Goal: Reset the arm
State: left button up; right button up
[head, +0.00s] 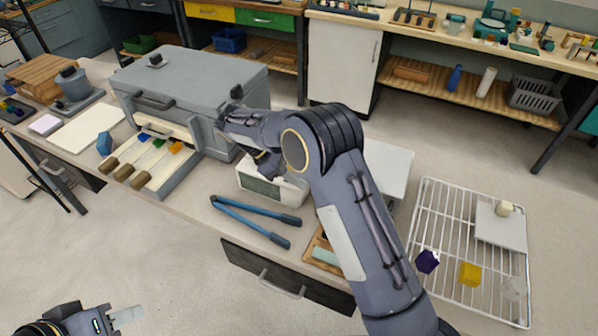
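My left gripper (112,318) is low at the bottom left edge, in front of the bench. One pale finger shows; its opening cannot be judged. My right arm comes in from the bottom right and bends across the middle of the bench. Its wrist end is beside the grey box (190,85), and its fingers (266,163) are mostly hidden, so I cannot tell their opening or whether they touch anything. I cannot make out any glass rods.
Blue-handled tongs (250,222) lie near the bench front. A white device (288,188) sits beneath my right arm. A wire rack (455,215) on the right holds a purple block (428,261) and a yellow block (470,273). The floor at lower left is clear.

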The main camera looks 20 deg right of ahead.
jog(key=shift+r, duration=0.1)
dwell(0.3)
jog(key=s+d+r+m+t+y, duration=0.25)
jog(key=s+d+r+y, duration=0.2)
jog(key=s, duration=0.25)
jog(key=s+d+r+m+t+y, duration=0.1)
jog(key=s+d+r+m+y, duration=0.3)
jog(key=s, duration=0.3)
jog(key=s+a+m+t+y, duration=0.2)
jog(key=s+m+t, duration=0.1)
jog(key=s, duration=0.4)
jog(key=s+a+m+t+y, duration=0.1)
jog(key=s+a+m+t, duration=0.1)
jog(key=s, duration=0.5)
jog(key=shift+s+a+r+m+t+y, duration=0.25)
jog(key=shift+m+t, duration=0.4)
jog(key=shift+m, duration=0.7)
jog(key=shift+a+f, duration=0.1)
